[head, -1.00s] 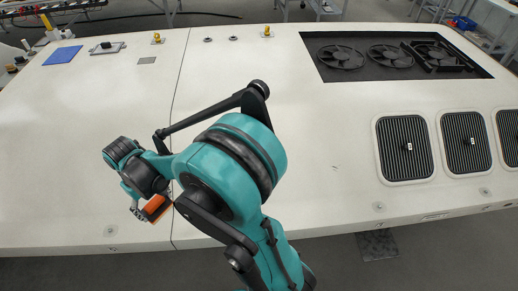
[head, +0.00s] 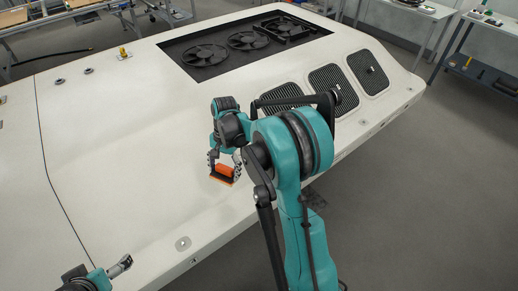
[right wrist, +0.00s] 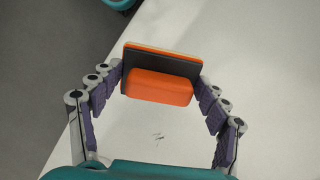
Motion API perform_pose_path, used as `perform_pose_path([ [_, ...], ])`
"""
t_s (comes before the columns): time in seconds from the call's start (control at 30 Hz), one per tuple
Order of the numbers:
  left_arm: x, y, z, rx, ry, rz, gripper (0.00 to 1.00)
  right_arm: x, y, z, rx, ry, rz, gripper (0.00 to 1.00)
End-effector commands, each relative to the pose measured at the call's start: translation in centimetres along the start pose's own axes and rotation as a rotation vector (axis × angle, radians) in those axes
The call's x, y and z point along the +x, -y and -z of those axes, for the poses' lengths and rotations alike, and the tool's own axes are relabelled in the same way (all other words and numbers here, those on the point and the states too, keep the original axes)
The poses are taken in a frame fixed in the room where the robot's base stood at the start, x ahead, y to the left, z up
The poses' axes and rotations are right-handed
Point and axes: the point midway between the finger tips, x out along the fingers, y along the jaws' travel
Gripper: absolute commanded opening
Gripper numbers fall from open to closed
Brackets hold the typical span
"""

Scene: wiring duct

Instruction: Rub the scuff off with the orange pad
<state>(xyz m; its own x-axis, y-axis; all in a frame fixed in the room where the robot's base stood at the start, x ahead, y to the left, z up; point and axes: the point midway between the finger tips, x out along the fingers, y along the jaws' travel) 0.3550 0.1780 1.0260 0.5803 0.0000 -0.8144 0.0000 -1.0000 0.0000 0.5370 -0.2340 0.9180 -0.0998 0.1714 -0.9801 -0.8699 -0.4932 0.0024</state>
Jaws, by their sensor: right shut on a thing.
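The orange pad (head: 221,172) is an orange block on a dark backing with a lighter orange edge. My right gripper (head: 224,167) is shut on it, above the white panel. In the right wrist view the pad (right wrist: 160,87) sits between the two purple-padded fingers of the right gripper (right wrist: 160,80). The scuff (right wrist: 158,137) is a few small dark marks on the white surface, below the pad in that picture and uncovered. I cannot make out the scuff in the head view. My left gripper (head: 122,265) shows at the lower left, over the panel's near side; its jaw opening is unclear.
The long white panel (head: 120,150) has a dark recess with several fans (head: 246,40) at the back. Striped vent grilles (head: 333,78) lie to the right, partly behind my right arm. The panel's near edge drops to grey floor (head: 430,190). The panel left of the pad is clear.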

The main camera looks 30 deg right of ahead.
Motion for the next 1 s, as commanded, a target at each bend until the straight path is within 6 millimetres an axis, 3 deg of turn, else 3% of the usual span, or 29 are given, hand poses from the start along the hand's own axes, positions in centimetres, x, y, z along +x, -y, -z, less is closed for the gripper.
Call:
perform_pose_path([
  [0.03,0.5,0.0,-0.3,0.000,0.000,0.000,0.96,0.4,0.0,1.9,0.173,0.033,0.039,0.52],
  [0.3,1.7,0.0,-1.2,0.000,0.000,0.000,0.96,0.9,-0.1,10.3,1.131,0.197,0.365,0.52],
  [0.5,2.4,0.0,-1.7,0.000,0.000,0.000,0.96,0.8,-0.8,15.5,1.635,0.242,0.626,0.52],
  [0.7,2.6,0.0,-1.9,0.000,0.000,0.000,0.96,0.6,-1.4,17.9,1.840,0.244,0.752,0.52],
  [1.0,3.2,0.0,-2.3,0.000,0.000,0.000,0.96,1.6,-0.7,18.1,1.868,0.244,0.768,0.52],
])
